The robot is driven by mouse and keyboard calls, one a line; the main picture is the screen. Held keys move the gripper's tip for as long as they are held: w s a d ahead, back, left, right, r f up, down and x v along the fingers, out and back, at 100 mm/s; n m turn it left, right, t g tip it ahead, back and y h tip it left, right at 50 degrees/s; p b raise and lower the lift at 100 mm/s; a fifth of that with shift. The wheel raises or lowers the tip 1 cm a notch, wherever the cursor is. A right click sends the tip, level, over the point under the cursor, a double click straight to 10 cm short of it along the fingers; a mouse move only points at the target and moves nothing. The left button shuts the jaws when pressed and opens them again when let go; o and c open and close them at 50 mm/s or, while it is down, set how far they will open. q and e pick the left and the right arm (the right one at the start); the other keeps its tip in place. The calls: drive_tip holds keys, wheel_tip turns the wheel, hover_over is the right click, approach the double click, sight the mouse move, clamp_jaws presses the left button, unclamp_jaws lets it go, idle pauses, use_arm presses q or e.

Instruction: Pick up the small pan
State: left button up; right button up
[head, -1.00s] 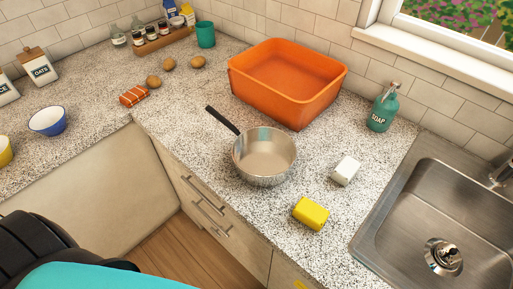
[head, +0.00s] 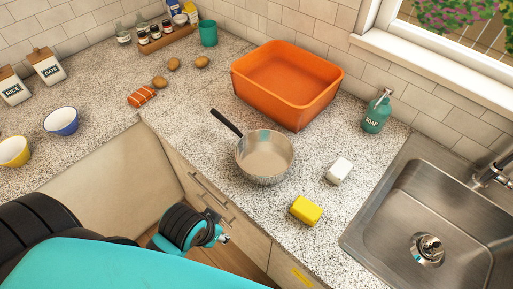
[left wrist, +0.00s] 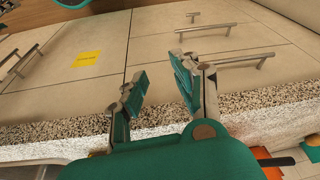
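The small pan (head: 265,155) is a silver pan with a black handle pointing to the back left. It sits upright on the speckled counter, near its front edge, and looks empty. My left arm reaches in from the lower left in the head view. My left gripper (left wrist: 158,88) shows in the left wrist view with its two fingers apart and nothing between them. It is near the cabinet fronts by the counter edge, apart from the pan. My right gripper is not in view.
An orange tub (head: 287,85) stands behind the pan. A soap bottle (head: 376,112) stands behind. Drawer handles (head: 207,190) stick out below the counter edge.

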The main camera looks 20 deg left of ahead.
use_arm(q)
wheel_tip(320, 180, up, 3)
drive_tip(key=n+t, duration=0.3)
drive_tip(key=t, duration=0.7)
approach(239, 146)
drive_tip(key=p+x, duration=0.4)
drive_tip(key=shift+w+a, duration=0.15)
drive_tip(key=shift+w, duration=0.05)
drive_tip(key=p+x, duration=0.2)
drive_tip(key=x, duration=0.3)
drive_tip(key=shift+f, duration=0.15)
drive_tip(key=shift+w+f, duration=0.3)
drive_tip(key=shift+w, duration=0.1)
clamp_jaws()
drive_tip(key=shift+r, duration=0.1)
